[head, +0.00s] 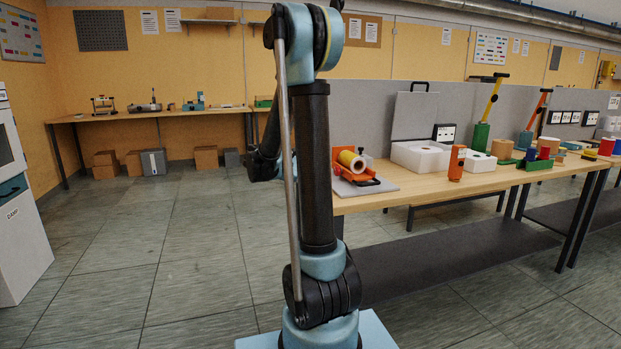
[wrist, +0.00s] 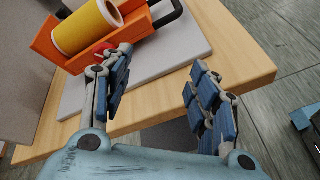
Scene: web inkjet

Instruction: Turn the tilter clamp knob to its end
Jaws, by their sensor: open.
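The tilter (wrist: 100,35) is an orange cradle holding a yellow roll (wrist: 85,25), at the upper left of the wrist view. It stands on a pale grey plate (wrist: 190,45) on the wooden table. In the head view the tilter (head: 338,160) is just right of my arm. A small red knob (wrist: 123,50) shows at its near side, partly hidden by my left finger. A black handle (wrist: 168,14) sticks out at its right. My gripper (wrist: 158,80) is open and empty, its left finger close to the red knob; I cannot tell whether they touch.
The table (wrist: 245,70) ends close by on the right. A grey partition (head: 375,115) stands behind.

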